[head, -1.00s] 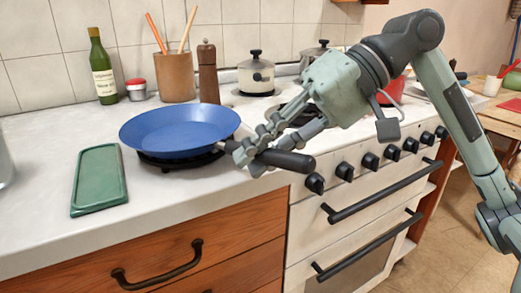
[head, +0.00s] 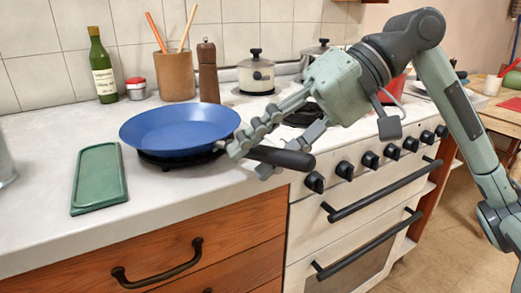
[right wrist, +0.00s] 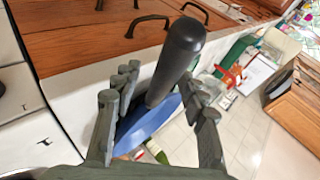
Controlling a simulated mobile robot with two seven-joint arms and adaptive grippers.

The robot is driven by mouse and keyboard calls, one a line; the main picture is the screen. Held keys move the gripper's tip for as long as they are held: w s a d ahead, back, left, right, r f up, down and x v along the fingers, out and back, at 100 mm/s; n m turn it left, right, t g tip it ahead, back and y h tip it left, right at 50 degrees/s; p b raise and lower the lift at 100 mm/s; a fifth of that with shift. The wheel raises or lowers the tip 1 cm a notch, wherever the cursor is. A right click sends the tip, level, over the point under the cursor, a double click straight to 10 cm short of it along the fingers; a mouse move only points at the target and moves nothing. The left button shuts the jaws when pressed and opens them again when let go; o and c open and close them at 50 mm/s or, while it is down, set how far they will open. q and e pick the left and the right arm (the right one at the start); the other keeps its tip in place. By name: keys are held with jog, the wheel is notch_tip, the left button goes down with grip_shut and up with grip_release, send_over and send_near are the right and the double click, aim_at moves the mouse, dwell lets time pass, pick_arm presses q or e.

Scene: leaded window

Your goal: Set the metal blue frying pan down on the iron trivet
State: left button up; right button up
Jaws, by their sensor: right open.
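The blue frying pan (head: 178,131) sits level on the dark iron trivet (head: 163,162), whose edge shows beneath it on the counter. The pan's black handle (head: 283,158) points right, toward the stove. My right gripper (head: 250,160) is open, with its fingers on either side of the handle. In the right wrist view the handle (right wrist: 175,60) rises between the spread fingers (right wrist: 160,110), with gaps on both sides, and part of the blue pan (right wrist: 146,123) shows below. Most of the trivet is hidden under the pan. My left gripper is not in view.
A green tray (head: 99,180) lies left of the pan. Behind stand a bottle (head: 102,68), a small red-lidded jar (head: 136,88), a utensil pot (head: 175,76) and a pepper mill (head: 208,72). The stove (head: 370,190) with a cream pot (head: 256,75) is to the right.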

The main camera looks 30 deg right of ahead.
jog(key=v, duration=1.2)
jog(key=shift+s, duration=0.1)
